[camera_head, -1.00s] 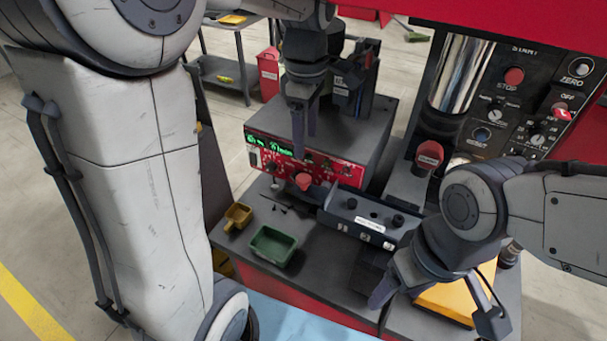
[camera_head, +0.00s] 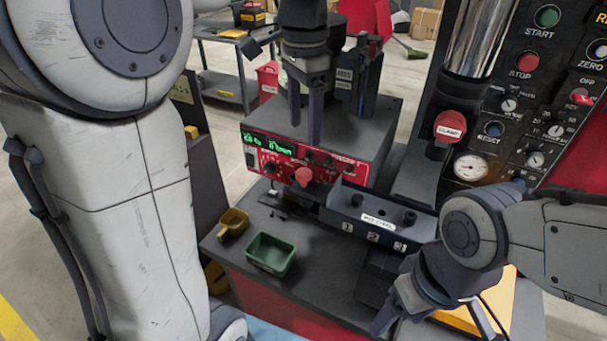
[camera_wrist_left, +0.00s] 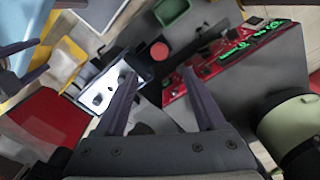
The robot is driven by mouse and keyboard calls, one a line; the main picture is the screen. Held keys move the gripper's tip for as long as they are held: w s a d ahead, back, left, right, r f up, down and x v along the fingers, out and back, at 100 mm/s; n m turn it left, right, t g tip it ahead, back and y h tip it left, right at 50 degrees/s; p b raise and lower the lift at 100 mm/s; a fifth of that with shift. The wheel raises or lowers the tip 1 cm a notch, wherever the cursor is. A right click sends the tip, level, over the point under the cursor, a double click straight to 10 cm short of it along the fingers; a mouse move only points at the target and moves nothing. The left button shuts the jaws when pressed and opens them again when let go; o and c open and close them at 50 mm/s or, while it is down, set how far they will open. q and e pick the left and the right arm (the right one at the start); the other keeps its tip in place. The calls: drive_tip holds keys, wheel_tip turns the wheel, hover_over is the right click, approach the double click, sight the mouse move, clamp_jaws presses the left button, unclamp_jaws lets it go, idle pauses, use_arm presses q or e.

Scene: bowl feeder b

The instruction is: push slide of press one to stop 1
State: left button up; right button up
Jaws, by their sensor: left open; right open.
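A red knob (camera_head: 303,176), which looks like the slide's handle, stands at the left end of a dark block (camera_head: 345,203) with marks 1, 2 and 3 along its front. In the left wrist view the red knob (camera_wrist_left: 158,50) lies just beyond my fingertips, and the block shows bright with glare (camera_wrist_left: 103,95). My left gripper (camera_head: 305,128) is open and empty, pointing down in front of the red display panel, above and apart from the knob. Its fingers (camera_wrist_left: 160,82) are spread in the wrist view. My right gripper (camera_head: 430,322) is open and empty at the lower right, in front of the block.
A grey box with a red display panel (camera_head: 262,147) stands behind the knob. A green tray (camera_head: 270,254) and a yellow scoop-like bin (camera_head: 232,222) lie to the left. A red capped knob (camera_head: 450,126) and control panel (camera_head: 545,100) stand right. Bare grey table (camera_head: 320,275) lies in front.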

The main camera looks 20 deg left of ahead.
sight(304, 172)
use_arm(q)
wheel_tip(304, 172, down, 10)
drive_tip(key=shift+f+m, duration=0.25)
drive_tip(key=shift+m, duration=0.85)
clamp_jaws()
drive_tip(key=shift+r, duration=0.1)
idle(0.9)
